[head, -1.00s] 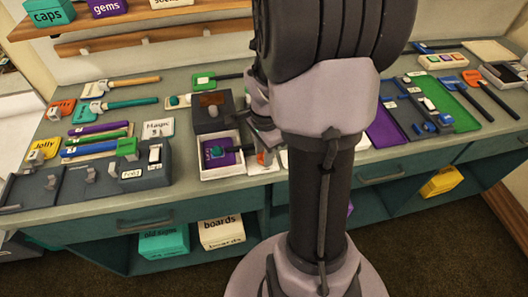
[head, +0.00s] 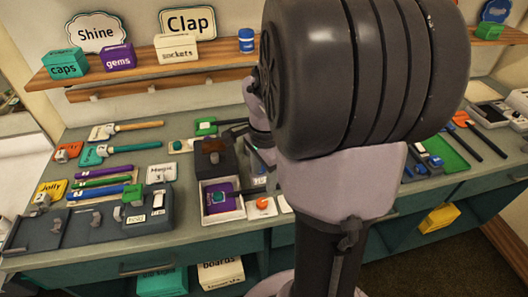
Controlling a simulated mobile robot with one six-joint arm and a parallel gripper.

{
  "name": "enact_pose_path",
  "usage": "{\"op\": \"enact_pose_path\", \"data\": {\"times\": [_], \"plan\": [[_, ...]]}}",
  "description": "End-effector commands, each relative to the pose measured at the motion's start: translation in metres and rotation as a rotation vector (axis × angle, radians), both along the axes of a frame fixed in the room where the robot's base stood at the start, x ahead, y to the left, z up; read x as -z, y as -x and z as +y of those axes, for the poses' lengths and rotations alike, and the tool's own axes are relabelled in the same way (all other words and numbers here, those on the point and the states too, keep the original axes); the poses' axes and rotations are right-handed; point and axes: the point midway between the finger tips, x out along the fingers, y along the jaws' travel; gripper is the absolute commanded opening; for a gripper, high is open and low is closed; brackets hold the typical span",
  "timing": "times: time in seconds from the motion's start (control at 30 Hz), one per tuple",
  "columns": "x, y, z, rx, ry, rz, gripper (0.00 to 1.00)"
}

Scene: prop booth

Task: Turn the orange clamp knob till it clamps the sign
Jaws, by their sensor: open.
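A small round orange piece (head: 262,204) sits on a white plate on the counter, right of a white tray (head: 222,217) holding a purple piece and a teal knob. It may be the clamp knob, but I cannot tell for sure. My gripper (head: 262,160) is partly visible left of my arm, just above and behind the orange piece and apart from it. It is open, with its fingertips partly hidden. I cannot tell which sign belongs to the clamp. A dark block with a brown top (head: 213,152) stands just left of my gripper.
A yellow "Jolly" sign (head: 50,189) and a grey fixture (head: 148,208) are at the left. Handled signs and coloured strips lie behind them. A shelf (head: 150,62) with boxes and signs runs above. My arm hides the counter's middle right.

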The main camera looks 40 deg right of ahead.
Motion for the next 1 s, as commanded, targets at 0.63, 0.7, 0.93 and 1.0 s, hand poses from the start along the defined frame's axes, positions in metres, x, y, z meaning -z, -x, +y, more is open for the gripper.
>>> {"op": "enact_pose_path", "data": {"times": [0.63, 0.7, 0.93, 1.0], "plan": [[-0.061, 0.003, 0.001, 0.0, 0.0, 0.001, 0.52], [-0.061, 0.003, 0.001, 0.0, 0.0, 0.001, 0.52], [-0.091, 0.002, 0.084, -0.4, 0.056, -0.147, 0.52], [-0.103, 0.015, 0.14, -0.687, 0.099, -0.25, 0.52]]}}
